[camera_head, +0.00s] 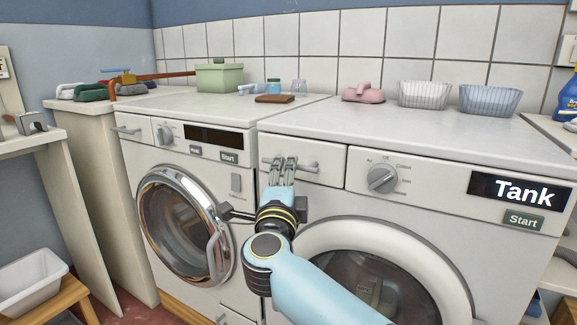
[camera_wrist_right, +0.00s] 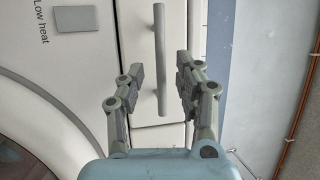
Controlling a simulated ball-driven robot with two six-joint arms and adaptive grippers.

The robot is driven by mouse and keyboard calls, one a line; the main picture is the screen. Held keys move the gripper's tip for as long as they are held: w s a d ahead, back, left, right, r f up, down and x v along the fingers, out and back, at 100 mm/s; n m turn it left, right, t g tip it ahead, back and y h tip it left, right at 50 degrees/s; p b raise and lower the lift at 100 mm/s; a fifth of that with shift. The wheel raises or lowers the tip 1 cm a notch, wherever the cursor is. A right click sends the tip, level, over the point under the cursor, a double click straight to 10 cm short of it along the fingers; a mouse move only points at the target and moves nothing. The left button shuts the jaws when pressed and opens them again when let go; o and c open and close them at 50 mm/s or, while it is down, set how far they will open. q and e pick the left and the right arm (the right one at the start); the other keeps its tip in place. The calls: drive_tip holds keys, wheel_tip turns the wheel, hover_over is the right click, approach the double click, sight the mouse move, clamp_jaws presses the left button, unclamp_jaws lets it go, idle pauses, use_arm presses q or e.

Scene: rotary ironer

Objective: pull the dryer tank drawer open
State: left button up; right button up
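The dryer (camera_head: 420,200) is the white machine on the right, with "Tank" on its black display (camera_head: 518,191). Its tank drawer (camera_head: 328,172) at the upper left looks closed, its front flush with the panel. The drawer has a grey bar handle (camera_head: 308,166). My right gripper (camera_head: 284,164) is in front of the handle's left part and hides some of it. In the right wrist view, the handle (camera_wrist_right: 160,45) lies between the two spread fingers of the right gripper (camera_wrist_right: 161,72), with a gap on each side. My left gripper is not in view.
A second front-loader (camera_head: 190,150) with a round glass door stands at left. A dial (camera_head: 381,178) and a Start button (camera_head: 523,221) are right of the drawer.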

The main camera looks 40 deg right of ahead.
sight(311, 151)
drive_tip(key=shift+x, duration=1.85)
clamp_jaws()
